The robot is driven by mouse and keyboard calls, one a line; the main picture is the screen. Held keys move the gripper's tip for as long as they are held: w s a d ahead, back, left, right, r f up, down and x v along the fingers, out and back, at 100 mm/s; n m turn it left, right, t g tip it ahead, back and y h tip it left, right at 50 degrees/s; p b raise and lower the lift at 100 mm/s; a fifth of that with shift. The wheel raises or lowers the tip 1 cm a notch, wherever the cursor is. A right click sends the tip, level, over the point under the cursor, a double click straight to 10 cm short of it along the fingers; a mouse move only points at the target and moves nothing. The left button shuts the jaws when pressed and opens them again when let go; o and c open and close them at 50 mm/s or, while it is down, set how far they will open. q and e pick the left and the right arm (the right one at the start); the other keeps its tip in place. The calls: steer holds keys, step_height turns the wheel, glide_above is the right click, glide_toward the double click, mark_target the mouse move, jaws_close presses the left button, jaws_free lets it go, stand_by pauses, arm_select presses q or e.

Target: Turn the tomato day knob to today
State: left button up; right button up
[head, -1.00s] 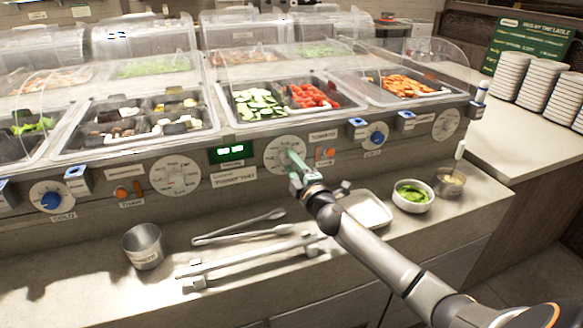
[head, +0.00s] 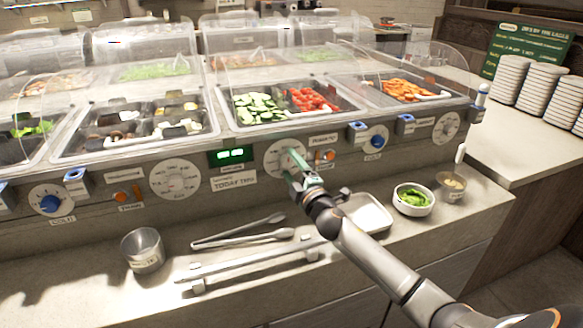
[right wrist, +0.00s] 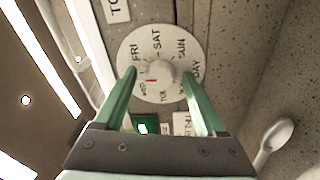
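The tomato day knob is a round white dial (head: 284,158) on the counter's front panel, below the tray of cucumber and tomato; it also shows in the right wrist view (right wrist: 163,96), with day names and a small raised hub (right wrist: 160,73). A red mark on it lies near WED. My right gripper (head: 288,159) is in front of the dial. In the right wrist view its green fingers (right wrist: 158,76) are apart, one on each side of the hub, with visible gaps. A card (head: 233,182) to the left appears to read TODAY THU. My left gripper is out of view.
A similar white dial (head: 175,180) is further left, and another (head: 447,127) is at the right. Tongs (head: 240,238), a metal cup (head: 143,250), a white tray (head: 367,214) and a bowl of greens (head: 413,199) stand on the ledge below. A bar handle (head: 250,265) runs along the ledge.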

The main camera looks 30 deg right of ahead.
steer(key=s+a, duration=0.2)
steer(key=s, duration=1)
steer(key=shift+s+f, duration=0.15)
steer(key=shift+f, duration=0.25)
steer(key=shift+a, duration=0.1)
